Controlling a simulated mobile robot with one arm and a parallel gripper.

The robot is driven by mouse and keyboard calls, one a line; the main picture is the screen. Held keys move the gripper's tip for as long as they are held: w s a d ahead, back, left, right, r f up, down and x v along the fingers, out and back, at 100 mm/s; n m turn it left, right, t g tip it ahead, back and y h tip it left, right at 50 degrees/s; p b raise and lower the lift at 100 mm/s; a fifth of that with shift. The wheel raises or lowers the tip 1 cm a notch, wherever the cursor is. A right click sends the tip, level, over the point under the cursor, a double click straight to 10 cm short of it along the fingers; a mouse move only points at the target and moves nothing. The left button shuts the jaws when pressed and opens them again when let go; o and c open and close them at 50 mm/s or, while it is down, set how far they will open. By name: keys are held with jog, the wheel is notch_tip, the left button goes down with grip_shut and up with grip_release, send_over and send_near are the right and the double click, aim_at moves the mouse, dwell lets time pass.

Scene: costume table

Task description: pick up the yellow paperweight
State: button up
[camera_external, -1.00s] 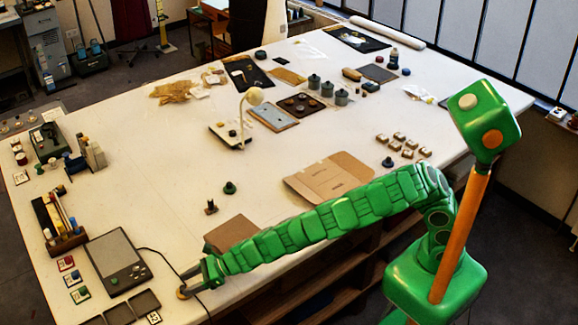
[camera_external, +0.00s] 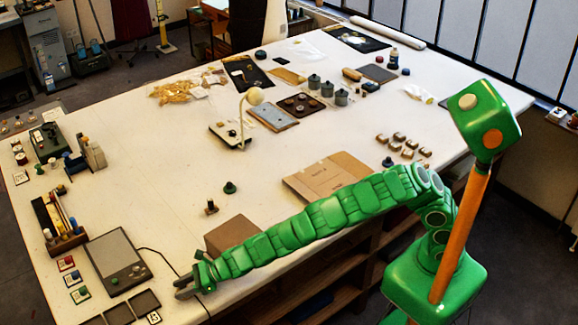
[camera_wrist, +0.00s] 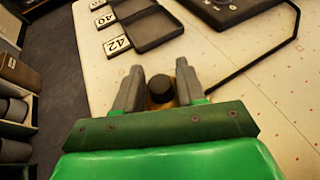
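My gripper (camera_external: 183,286) is low over the near table edge in the external view, its grey fingers pointing left. In the wrist view my gripper (camera_wrist: 160,84) has its two fingers apart. Between them is a small yellowish piece with a round black knob on top (camera_wrist: 161,90), which looks like the yellow paperweight. The fingers stand on either side of it, and I cannot make out firm contact. Its lower part is partly hidden by my gripper. In the external view the piece is hidden by the fingers.
Shallow black trays (camera_external: 119,311) and a number tag (camera_external: 154,318) lie left of my gripper. A dark tablet (camera_external: 116,259) lies behind them, its cable (camera_wrist: 258,62) running close by. A brown box (camera_external: 232,235) stands near my forearm. The table edge is very near.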

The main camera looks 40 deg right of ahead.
jog(key=shift+f, duration=0.1)
grip_shut()
